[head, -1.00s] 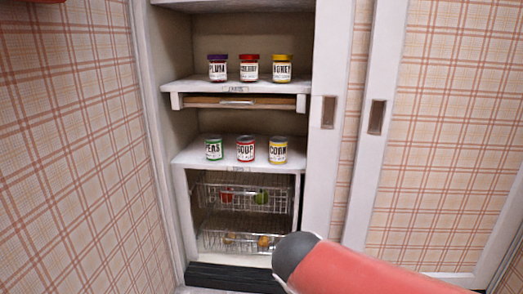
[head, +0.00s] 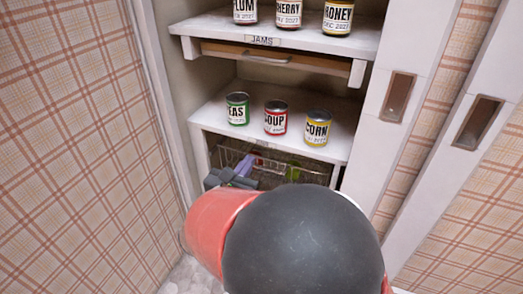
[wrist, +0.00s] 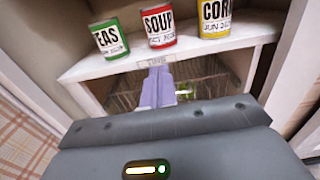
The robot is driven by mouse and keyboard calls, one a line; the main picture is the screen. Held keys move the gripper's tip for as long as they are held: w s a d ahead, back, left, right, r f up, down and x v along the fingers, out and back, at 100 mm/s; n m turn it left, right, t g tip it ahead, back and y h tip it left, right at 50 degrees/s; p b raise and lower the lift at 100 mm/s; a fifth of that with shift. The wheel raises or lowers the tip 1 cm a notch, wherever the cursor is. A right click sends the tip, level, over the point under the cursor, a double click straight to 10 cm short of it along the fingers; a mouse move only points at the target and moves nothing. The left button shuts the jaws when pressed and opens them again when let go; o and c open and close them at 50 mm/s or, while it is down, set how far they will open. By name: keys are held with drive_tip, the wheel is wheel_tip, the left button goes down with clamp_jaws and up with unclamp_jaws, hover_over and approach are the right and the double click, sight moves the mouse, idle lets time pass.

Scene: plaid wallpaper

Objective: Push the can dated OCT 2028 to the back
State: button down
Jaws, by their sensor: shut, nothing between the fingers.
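Three cans stand upright in a row near the front of the lower shelf (head: 205,115). They are a green PEAS can (head: 237,109), a red SOUP can (head: 276,118) and a yellow CORN can (head: 318,128). In the wrist view, the CORN can's (wrist: 215,18) date seems to begin with JUN. The dates on the PEAS can (wrist: 109,38) and SOUP can (wrist: 159,26) are too small or blurred to read surely. My gripper (head: 246,163) is shut and empty, below the shelf's front edge. Its purple fingers (wrist: 157,75) point toward the shelf edge below the SOUP can, apart from the cans.
Above is a shelf (head: 340,42) labelled JAMS with three jars, and a wooden drawer (head: 268,58) under it. A wire basket (head: 305,174) sits below the can shelf. Cabinet side walls bound both sides. The shelf behind the cans looks clear.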

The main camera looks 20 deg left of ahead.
sight(271, 131)
drive_tip(key=w, duration=0.8)
drive_tip(key=w+d, duration=0.1)
drive_tip(key=w, duration=0.3)
drive_tip(key=shift+w+b, duration=0.15)
drive_tip(key=shift+b, duration=0.25)
drive_tip(key=shift+w+d, duration=0.2)
drive_tip(key=shift+w, duration=1.75)
drive_tip(key=shift+s, duration=0.15)
